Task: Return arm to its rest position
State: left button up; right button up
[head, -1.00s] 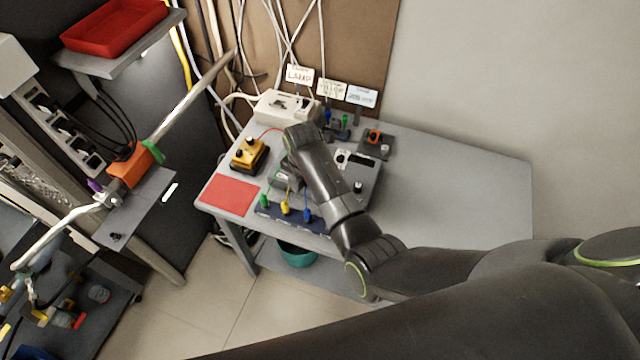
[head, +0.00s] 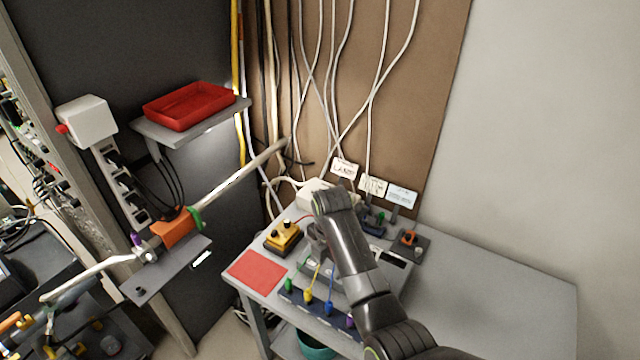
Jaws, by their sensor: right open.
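My right arm (head: 356,278) comes in from the lower right and reaches over the grey table (head: 500,300). Its wrist is bent, and my right gripper (head: 316,238) points down above the devices on the table. The gripper is open, but its fingertips are mostly hidden by the wrist and blend with the dark parts below. I see nothing held in it. My left gripper is not in view.
A yellow box (head: 284,237), a red mat (head: 256,270), a white device (head: 312,191) and a strip of coloured plugs (head: 318,312) surround the gripper. A red tray (head: 190,105) sits on a shelf at left. The table's right side is clear.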

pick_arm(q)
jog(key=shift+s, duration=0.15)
